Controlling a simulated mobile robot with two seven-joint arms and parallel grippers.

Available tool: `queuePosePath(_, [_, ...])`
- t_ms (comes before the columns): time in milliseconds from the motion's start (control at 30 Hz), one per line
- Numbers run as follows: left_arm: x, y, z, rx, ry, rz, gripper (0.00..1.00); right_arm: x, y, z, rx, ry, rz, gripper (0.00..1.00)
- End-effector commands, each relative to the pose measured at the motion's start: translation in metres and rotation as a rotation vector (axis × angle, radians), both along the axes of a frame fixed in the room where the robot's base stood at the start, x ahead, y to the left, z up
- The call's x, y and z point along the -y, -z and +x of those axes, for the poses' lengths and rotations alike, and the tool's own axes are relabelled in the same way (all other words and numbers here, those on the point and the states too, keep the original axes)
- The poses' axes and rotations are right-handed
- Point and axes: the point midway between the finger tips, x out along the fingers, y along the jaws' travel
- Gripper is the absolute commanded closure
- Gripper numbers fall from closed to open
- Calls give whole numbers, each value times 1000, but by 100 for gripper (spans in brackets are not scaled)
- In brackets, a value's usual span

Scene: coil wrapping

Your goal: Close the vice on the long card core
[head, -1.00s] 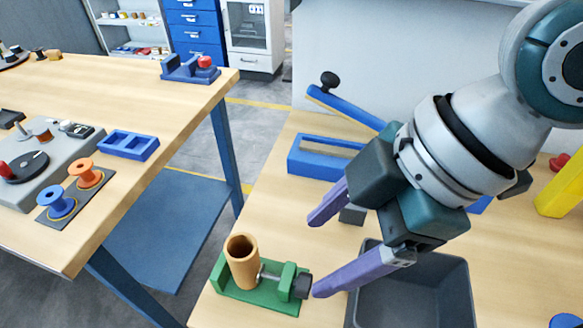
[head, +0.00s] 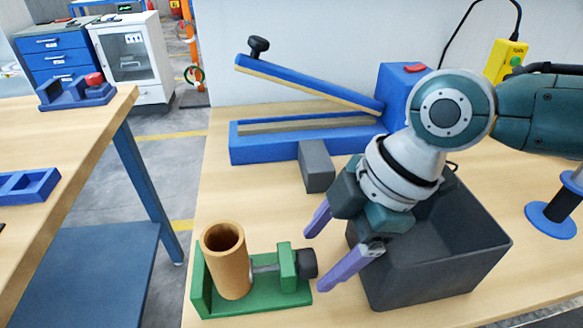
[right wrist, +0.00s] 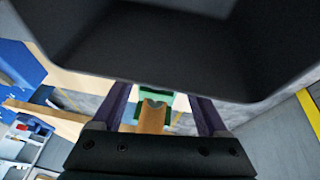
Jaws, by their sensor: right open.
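The green vice (head: 265,297) stands on the near left of the right-hand bench in the head view. The tan card core (head: 228,262) stands nearly upright in it, between the fixed back plate and the screw's end. The dark knob (head: 306,263) is on the vice's right side. My right gripper (head: 318,262) is open, its purple fingers pointing left and down around the knob's place; I cannot tell whether they touch it. In the right wrist view the core (right wrist: 152,117) and part of the green vice (right wrist: 155,97) show between the fingers. My left gripper is not in view.
A dark grey bin (head: 440,262) stands right beside the vice, under my right arm. A blue lever tool (head: 300,137) and a grey block (head: 316,166) lie behind. A blue spool (head: 552,217) is at the right. A second bench (head: 75,130) is at the left across a gap.

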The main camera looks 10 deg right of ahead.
Motion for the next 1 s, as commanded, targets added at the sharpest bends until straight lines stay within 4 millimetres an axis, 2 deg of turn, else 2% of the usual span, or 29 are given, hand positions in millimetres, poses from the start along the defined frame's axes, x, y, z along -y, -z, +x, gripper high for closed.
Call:
queuePosePath(133, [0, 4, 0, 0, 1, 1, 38, -6, 14, 1, -1, 2, 1, 24])
queuePosePath(467, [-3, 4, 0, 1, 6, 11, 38, -7, 17, 1, 0, 1, 0, 24])
queuePosePath(1000, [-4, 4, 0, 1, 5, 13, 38, -7, 16, 1, 0, 1, 0, 85])
